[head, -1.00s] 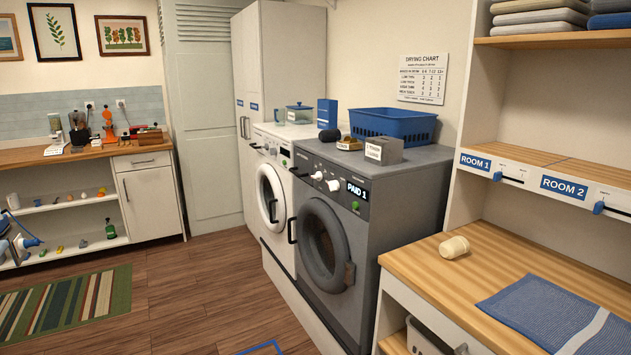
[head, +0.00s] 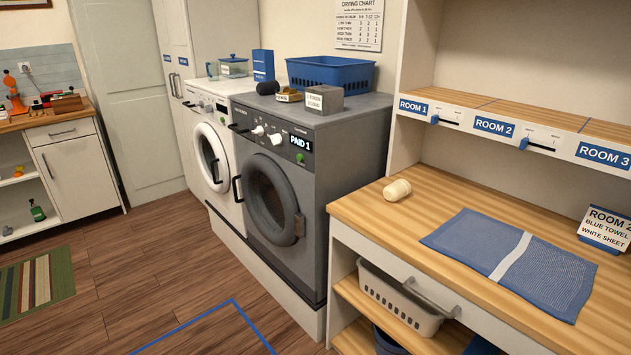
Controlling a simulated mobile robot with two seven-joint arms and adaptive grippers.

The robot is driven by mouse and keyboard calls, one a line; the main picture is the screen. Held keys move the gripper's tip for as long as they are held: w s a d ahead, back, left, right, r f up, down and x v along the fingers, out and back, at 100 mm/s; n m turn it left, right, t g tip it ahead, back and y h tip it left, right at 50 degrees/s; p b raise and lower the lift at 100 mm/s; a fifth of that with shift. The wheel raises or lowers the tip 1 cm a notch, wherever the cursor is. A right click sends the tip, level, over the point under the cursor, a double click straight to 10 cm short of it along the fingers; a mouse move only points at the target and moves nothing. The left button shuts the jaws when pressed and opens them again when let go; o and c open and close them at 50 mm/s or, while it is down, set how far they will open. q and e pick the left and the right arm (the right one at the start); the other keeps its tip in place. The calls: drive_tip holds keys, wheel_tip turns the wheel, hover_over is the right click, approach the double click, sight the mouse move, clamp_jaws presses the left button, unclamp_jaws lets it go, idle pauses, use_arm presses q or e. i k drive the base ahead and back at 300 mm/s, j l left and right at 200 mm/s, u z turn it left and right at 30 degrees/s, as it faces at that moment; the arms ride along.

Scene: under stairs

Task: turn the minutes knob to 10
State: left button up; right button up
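The grey dryer (head: 345,135) stands in the middle of the head view, its round dark door (head: 270,197) shut. Its front panel carries two white knobs, one at the left (head: 258,130) and one at the right (head: 276,139). I cannot tell which is the minutes knob, and their marks are too small to read. A green button (head: 300,158) sits below the display. Neither of my grippers is in view.
A white washer (head: 206,150) stands left of the dryer. A blue basket (head: 330,73) and a grey box (head: 324,99) sit on the dryer. Floor before the dryer is open, with blue tape (head: 250,325).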

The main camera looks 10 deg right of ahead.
sight(259, 131)
drive_tip(key=i+z, duration=0.1)
drive_tip(key=z, duration=0.4)
drive_tip(key=i+j+z, duration=0.4)
drive_tip(key=j, duration=0.15)
drive_tip(key=j+z, duration=0.25)
drive_tip(key=i+j, duration=0.1)
drive_tip(key=j, duration=0.2)
drive_tip(key=i+j+z, duration=0.1)
drive_tip(key=j, duration=0.25)
drive_tip(key=i+j, duration=0.15)
drive_tip(key=j, duration=0.15)
drive_tip(key=z, duration=0.05)
